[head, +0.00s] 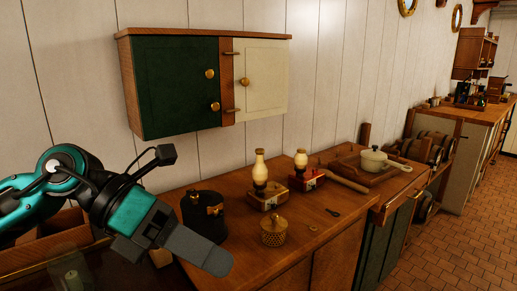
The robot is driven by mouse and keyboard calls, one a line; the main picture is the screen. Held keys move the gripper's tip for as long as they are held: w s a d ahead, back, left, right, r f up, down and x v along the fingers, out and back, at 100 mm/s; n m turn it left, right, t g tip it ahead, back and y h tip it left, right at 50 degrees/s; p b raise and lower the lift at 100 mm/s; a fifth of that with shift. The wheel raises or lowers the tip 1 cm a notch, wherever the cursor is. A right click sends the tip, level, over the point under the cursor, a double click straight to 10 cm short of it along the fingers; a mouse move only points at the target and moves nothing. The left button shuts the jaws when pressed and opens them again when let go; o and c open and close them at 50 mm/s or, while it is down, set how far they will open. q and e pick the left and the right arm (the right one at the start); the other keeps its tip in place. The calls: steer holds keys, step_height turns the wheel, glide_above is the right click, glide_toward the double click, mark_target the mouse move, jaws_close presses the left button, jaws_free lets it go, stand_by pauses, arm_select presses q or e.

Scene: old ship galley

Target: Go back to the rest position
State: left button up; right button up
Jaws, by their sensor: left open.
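My left gripper (203,252) reaches in from the left on its teal and black arm. It is open, with nothing seen between its fingers. It hangs over the near left part of the wooden counter (262,255), in front of a dark round canister (203,212) with a brass clasp. My right gripper is not in view.
A wall cabinet (255,75) has one green and one cream door, both shut. Two mills (260,178) (301,165), a brass pierced pot (274,232) and a cream saucepan (372,160) stand on the counter. A clear glass jar (70,268) is lower left. The brick floor (450,240) at right is free.

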arm_select(q)
steer(key=w+d+r+n+t+h, duration=0.4)
steer(key=r+n+t+h, duration=0.5)
steer(key=n, duration=0.4)
steer(key=w+a+f+n+t+y, duration=0.3)
steer(key=a+f+n+t+y, duration=0.25)
steer(key=n+y, duration=0.4)
steer(key=w+a+f+n+t+y, duration=0.35)
steer(key=f+n+t+y, duration=0.3)
steer(key=n, duration=0.55)
steer(key=s+a+f+n+g+y, duration=0.2)
steer(key=s+a+f+n+g, duration=0.1)
steer(key=f, duration=0.4)
steer(key=s+a+f+n+g+y, duration=0.3)
steer(key=a+f+n, duration=0.1)
steer(key=f, duration=0.4)
steer(key=s+a+f+n+g, duration=0.1)
steer(key=s+f+g, duration=0.45)
steer(key=s, duration=0.25)
steer(key=s+f+n+g, duration=0.2)
steer(key=s+f+g, duration=0.2)
steer(key=s+f, duration=0.4)
steer(key=w+d+f+m+t+h, duration=0.1)
steer(key=w+d+f+t+h, duration=0.1)
steer(key=w+f+t, duration=0.4)
steer(key=shift+w+d+f+t, duration=0.25)
steer(key=shift+w+f+t, duration=0.1)
steer(key=shift+f+t, duration=0.3)
